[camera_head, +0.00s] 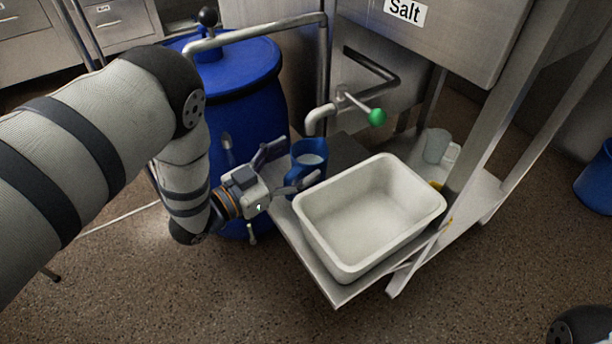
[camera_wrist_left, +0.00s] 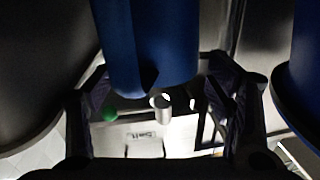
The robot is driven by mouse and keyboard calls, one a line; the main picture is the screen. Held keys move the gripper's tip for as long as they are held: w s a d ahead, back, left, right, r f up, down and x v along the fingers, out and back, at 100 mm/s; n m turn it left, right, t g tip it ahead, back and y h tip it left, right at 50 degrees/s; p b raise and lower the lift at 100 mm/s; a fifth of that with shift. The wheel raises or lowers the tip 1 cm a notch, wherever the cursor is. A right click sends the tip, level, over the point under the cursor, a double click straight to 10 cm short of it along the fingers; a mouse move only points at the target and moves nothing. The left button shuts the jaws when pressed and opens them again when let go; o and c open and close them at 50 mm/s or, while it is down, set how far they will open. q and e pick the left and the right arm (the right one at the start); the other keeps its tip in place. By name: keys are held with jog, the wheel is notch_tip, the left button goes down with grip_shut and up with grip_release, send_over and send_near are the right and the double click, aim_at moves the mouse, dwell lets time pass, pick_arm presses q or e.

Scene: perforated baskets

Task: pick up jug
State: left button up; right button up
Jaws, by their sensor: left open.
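A blue jug (camera_head: 308,160) stands upright at the left end of the metal shelf, beside the white tub. In the left wrist view, the blue jug (camera_wrist_left: 150,45) fills the upper middle between the spread fingers of the left gripper (camera_wrist_left: 160,80). I cannot tell whether either finger touches it. A second jug, pale grey with a handle (camera_head: 437,147), stands behind the tub at the right. My right gripper is not in view.
The empty white tub (camera_head: 325,248) stands on the metal shelf (camera_head: 305,258), close to the blue jug. A blue barrel (camera_head: 250,82) stands behind my left gripper. A pipe with a green-knobbed lever (camera_head: 376,117) hangs above the shelf, below the Salt hopper (camera_head: 450,40).

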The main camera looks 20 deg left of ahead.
pick_arm(q)
jog(key=x, duration=0.2)
jog(key=shift+w+d+f, duration=0.1)
jog(key=shift+w+d, duration=0.05)
jog(key=shift+w, duration=0.25)
jog(key=c, duration=1.4)
